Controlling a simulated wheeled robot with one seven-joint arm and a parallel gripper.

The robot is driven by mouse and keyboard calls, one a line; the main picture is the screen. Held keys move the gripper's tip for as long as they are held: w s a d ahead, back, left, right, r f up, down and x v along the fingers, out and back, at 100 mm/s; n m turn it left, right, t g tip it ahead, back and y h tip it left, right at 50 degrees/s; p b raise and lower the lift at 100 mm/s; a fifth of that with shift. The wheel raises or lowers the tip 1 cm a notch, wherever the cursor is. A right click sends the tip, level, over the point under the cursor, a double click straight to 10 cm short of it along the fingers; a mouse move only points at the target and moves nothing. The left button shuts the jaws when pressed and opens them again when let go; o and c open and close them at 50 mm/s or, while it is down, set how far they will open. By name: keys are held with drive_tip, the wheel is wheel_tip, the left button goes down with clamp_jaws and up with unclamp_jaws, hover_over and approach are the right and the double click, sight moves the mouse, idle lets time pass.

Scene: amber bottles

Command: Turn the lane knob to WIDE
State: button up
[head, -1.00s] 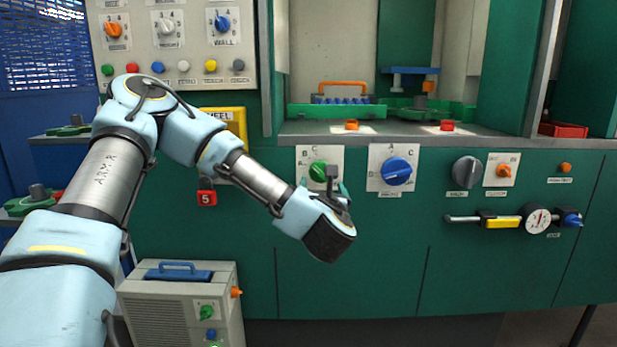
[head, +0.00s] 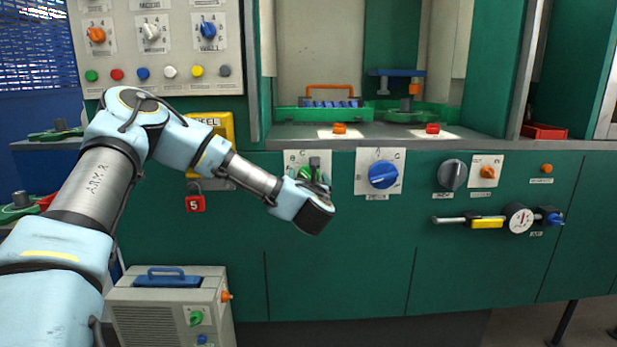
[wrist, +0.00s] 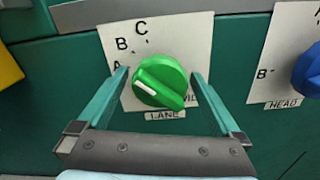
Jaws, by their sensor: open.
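The green lane knob (wrist: 160,82) is on a white plate above a LANE label (wrist: 165,115) in the wrist view. Its white mark points left and slightly up, roughly toward the letter A. B and C are printed higher on the plate; the WIDE lettering at the lower right is partly hidden. My gripper (wrist: 160,75) is open, with one teal finger on each side of the knob. Gaps show between the fingers and the knob. In the head view my gripper (head: 318,187) is in front of the knob (head: 305,173) and partly hides it.
A blue HEAD knob (head: 383,175) is on a plate just to the right. A dark grey knob (head: 452,174) and a gauge (head: 519,218) are farther right. A yellow box (head: 212,128) is to the left. The counter edge (head: 420,143) runs above the knobs.

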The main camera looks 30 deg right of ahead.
drive_tip(key=shift+c, duration=0.2)
drive_tip(key=c, duration=1.2)
